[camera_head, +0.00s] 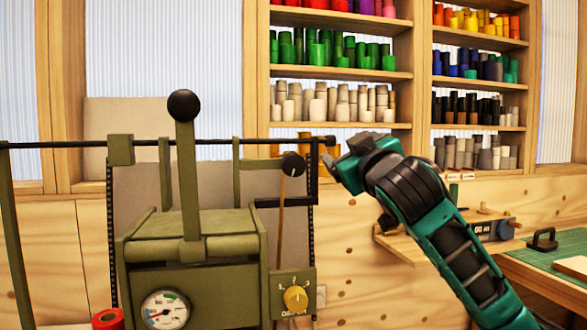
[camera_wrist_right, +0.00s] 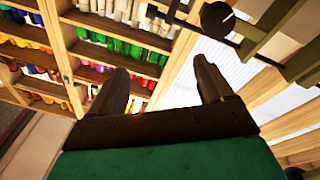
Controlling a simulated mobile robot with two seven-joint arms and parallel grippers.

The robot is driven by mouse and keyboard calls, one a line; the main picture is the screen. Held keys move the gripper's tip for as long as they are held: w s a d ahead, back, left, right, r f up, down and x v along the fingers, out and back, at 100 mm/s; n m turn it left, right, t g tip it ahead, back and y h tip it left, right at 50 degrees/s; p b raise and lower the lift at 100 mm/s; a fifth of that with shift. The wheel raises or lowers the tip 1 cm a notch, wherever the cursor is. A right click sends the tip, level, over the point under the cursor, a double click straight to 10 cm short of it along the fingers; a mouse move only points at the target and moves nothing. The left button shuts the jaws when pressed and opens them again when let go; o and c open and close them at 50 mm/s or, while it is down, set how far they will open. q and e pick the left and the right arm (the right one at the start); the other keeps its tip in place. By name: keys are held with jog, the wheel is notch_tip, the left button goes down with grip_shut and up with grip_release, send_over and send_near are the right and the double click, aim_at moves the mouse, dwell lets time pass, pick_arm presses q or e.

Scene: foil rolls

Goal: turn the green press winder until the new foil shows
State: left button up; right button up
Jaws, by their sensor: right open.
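The olive-green press (camera_head: 195,245) stands at left with a tall lever topped by a black ball. A black bar runs across above it. The winder's black round knob (camera_head: 293,164) is at the bar's right end, beside a cranked black handle. The knob also shows in the right wrist view (camera_wrist_right: 216,18), beyond the fingers. My right gripper (camera_head: 335,165) is just right of the winder, apart from the knob. Its two fingers (camera_wrist_right: 160,70) are spread with nothing between them. I cannot make out any foil pattern. My left gripper is out of view.
A red roll (camera_head: 108,319) lies by the press's gauge (camera_head: 165,309). A yellow dial (camera_head: 295,298) is on the press's right side. Shelves of coloured foil rolls (camera_head: 340,50) stand behind. A bench with a green mat (camera_head: 565,255) is at right.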

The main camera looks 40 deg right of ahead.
jog(key=a+n, duration=0.1)
jog(key=n, duration=0.4)
jog(key=n+g+b, duration=0.1)
jog(key=n+g, duration=0.1)
jog(key=n, duration=1.3)
send_near(294, 167)
jog(key=p+x, duration=0.2)
jog(key=x, duration=0.9)
jog(key=shift+r, duration=0.1)
jog(key=c, duration=1)
